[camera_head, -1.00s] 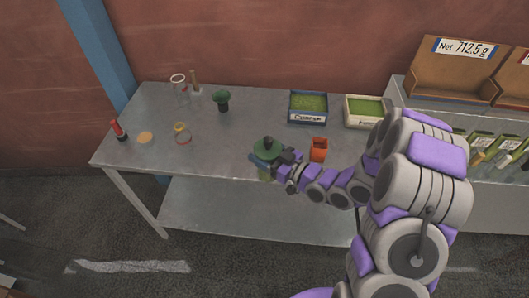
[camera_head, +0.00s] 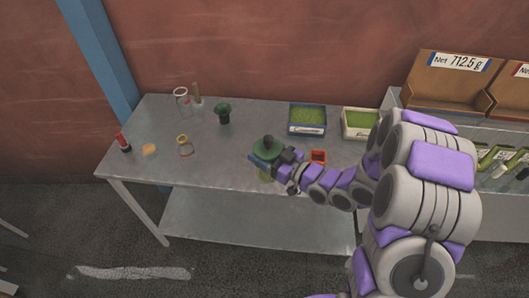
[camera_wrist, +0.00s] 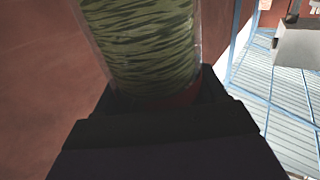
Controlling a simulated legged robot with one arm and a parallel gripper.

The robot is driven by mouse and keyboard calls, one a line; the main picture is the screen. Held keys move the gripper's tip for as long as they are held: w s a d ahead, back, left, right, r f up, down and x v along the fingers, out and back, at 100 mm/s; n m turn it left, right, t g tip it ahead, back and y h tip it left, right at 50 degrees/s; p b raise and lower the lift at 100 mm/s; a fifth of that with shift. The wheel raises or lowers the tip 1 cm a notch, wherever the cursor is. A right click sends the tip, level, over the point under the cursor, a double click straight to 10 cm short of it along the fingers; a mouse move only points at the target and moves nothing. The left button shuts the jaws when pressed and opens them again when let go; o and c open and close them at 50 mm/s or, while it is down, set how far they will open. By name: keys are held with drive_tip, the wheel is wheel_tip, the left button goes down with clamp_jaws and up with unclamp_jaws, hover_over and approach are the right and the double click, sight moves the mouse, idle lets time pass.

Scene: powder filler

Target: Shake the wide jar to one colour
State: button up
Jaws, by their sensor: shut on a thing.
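The wide jar has a broad green lid (camera_head: 268,148) with a dark knob and is held at the front edge of the table in the head view. My gripper (camera_head: 264,163) is shut on it. In the wrist view the clear jar (camera_wrist: 145,45) fills the top middle, between the dark jaws (camera_wrist: 155,110). Its contents show light green and dark streaks, not one even colour. The jar's upper end is cut off in the wrist view. My arm and gripper hide part of the jar in the head view.
An orange box (camera_head: 318,158) stands just right of my gripper. Two green-filled trays (camera_head: 307,131) (camera_head: 360,135) are behind. A dark green-topped piece (camera_head: 223,113), glassware (camera_head: 181,103), a small flask (camera_head: 185,150) and a red-black bottle (camera_head: 122,142) stand left.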

idle(0.4)
drive_tip(key=a, duration=0.5)
drive_tip(key=shift+d+p, duration=1)
drive_tip(key=shift+d, duration=3.85)
drive_tip(key=shift+a, duration=2.45)
